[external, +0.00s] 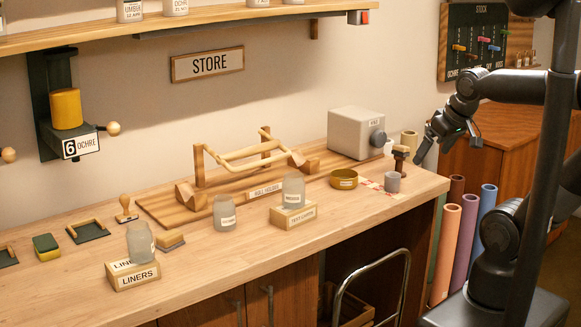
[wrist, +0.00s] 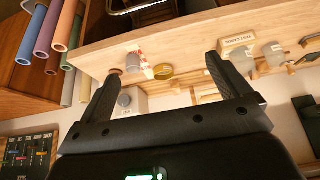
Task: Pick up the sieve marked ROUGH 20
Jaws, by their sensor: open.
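A low round brass-yellow sieve (external: 344,179) sits on the wooden workbench (external: 330,215), toward its right end. It carries a small pale label that is too small to read, so I cannot confirm the marking. In the wrist view the same yellow ring (wrist: 163,72) appears near the top, between my fingers but farther off. My gripper (external: 447,148) hangs beyond the bench's right end, to the right of the sieve and apart from it. In the wrist view my gripper (wrist: 162,64) has its two dark fingers spread wide with nothing between them.
Near the sieve stand a small grey cup (external: 392,183), a dark wooden-handled tool (external: 400,158) and a grey box with a dial (external: 357,133). A jar on a wooden block (external: 293,215) is to its left. Coloured rolls (external: 465,235) stand below the bench end.

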